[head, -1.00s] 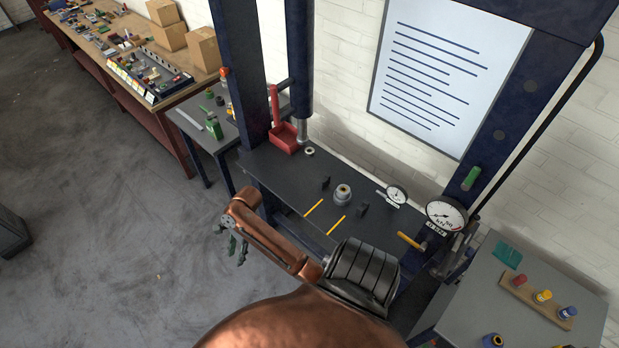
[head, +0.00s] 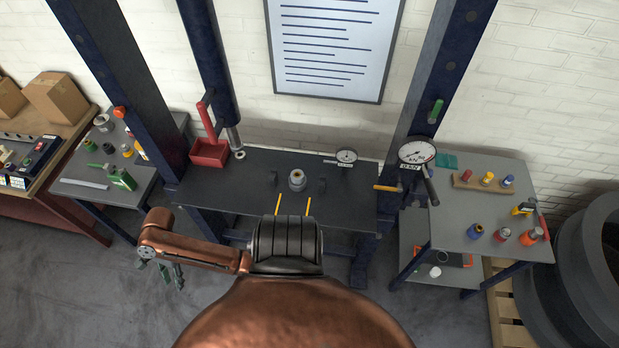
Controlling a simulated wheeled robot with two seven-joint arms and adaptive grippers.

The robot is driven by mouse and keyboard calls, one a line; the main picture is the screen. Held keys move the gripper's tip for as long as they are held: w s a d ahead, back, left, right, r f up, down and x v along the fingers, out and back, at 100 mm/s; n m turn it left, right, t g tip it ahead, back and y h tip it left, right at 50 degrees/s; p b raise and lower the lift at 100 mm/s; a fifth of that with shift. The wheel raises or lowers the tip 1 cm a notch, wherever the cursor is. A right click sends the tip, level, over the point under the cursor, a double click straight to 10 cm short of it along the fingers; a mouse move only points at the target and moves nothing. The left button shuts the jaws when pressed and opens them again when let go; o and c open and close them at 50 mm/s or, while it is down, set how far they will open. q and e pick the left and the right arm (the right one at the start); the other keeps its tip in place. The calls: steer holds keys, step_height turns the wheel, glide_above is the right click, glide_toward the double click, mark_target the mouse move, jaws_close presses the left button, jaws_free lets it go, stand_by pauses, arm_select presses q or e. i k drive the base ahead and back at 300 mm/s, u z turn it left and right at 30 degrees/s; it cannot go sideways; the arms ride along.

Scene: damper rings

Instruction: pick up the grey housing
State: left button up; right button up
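The grey housing (head: 297,181), a small round stepped part with a hole in its top, stands upright on the dark press bench (head: 240,172). It sits between two small black upright blocks.
Two yellow strips (head: 278,204) mark the bench in front of the housing. A dial gauge (head: 346,157) and a red bin (head: 209,152) stand on the bench. Blue press columns (head: 128,90) flank it. Side tables with bottles and tools stand left and right.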

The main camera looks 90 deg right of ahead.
mark_target(299, 181)
steer(key=z, duration=2.2)
steer(key=i, duration=1)
